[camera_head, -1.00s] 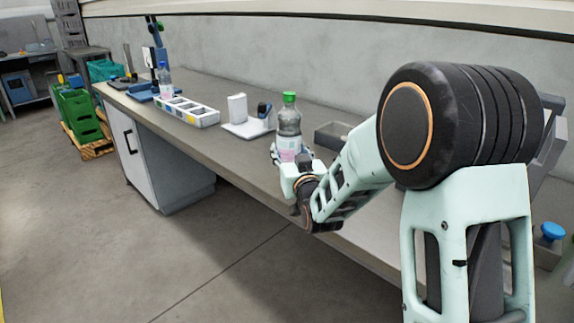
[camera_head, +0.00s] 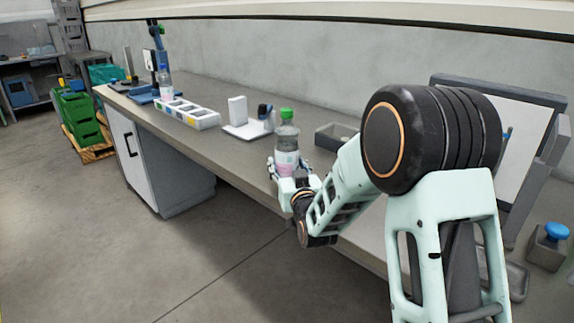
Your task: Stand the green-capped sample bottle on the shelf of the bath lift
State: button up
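The green-capped bottle (camera_head: 287,140) is clear with a pale label and stands upright in my gripper (camera_head: 288,167), near the front edge of the bench. The fingers are on either side of its lower part and appear shut on it; the bottle's base is hidden by the gripper. I cannot tell whether it touches the bench. A blue and dark upright stand (camera_head: 157,50) at the far left end of the bench may be the bath lift; its shelf is not clear at this size. A clear bottle with a blue cap (camera_head: 165,83) stands beside that stand.
A long white tray with several compartments (camera_head: 188,113) lies along the bench (camera_head: 235,160). A white base with an upright block (camera_head: 237,111) stands right of it. A grey open box (camera_head: 335,136) is behind the bottle. A framed panel (camera_head: 520,115) and a blue knob (camera_head: 555,232) are at right.

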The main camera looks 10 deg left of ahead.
jog(key=shift+o, duration=1)
jog(key=shift+r, duration=0.15)
